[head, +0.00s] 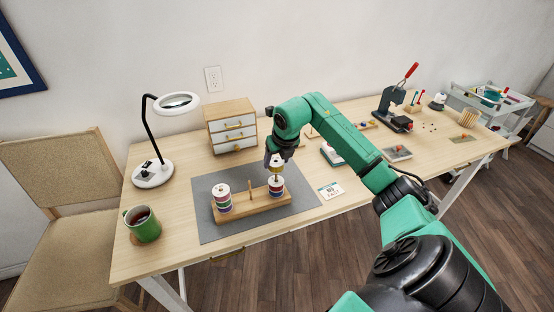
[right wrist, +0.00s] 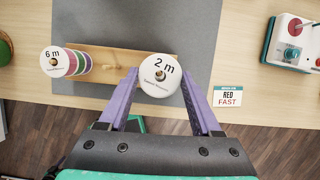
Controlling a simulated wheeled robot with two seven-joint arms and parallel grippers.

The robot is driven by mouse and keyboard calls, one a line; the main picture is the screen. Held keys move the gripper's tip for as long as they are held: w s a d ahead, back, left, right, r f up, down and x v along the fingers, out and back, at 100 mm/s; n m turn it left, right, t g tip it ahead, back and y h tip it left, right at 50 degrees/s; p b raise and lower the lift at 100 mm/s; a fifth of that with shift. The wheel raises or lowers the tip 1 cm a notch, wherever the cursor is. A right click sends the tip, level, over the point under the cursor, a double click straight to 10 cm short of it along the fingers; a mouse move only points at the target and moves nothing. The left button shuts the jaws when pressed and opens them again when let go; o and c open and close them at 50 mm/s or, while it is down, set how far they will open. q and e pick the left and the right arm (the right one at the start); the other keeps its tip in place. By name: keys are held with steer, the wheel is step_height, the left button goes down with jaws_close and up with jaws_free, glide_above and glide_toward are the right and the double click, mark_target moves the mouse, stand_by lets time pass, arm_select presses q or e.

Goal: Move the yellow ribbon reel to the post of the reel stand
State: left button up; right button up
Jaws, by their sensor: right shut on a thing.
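The wooden reel stand (head: 252,208) lies on a grey mat in the head view. A stack of coloured reels (head: 222,198) is on its left side, and a bare wooden post (head: 250,190) stands in its middle. Another short stack (head: 276,186) is at its right end. My right gripper (head: 276,168) is above that right stack, pointing down, shut on a reel with a yellowish edge. In the right wrist view a white reel face marked "2 m" (right wrist: 160,74) sits between my purple fingers (right wrist: 160,88). Its coloured edge is hidden there. My left gripper is not in view.
The grey mat (head: 215,226) has free room around the stand. A card (head: 331,190) lies right of it. A green mug (head: 142,223), a lamp (head: 153,173) and a small drawer cabinet (head: 232,128) stand left and behind.

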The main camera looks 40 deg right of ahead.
mark_target(277, 170)
steer(key=shift+f+b, duration=0.65)
steer(key=shift+f, duration=0.25)
steer(key=shift+f, duration=0.2)
steer(key=shift+d+f+b, duration=0.1)
steer(key=shift+f+b, duration=0.95)
steer(key=shift+f, duration=0.15)
steer(key=shift+f, duration=0.1)
steer(key=o, duration=1.4)
steer(key=b+v, duration=0.1)
steer(key=v, duration=1.3)
steer(key=shift+r, duration=0.35)
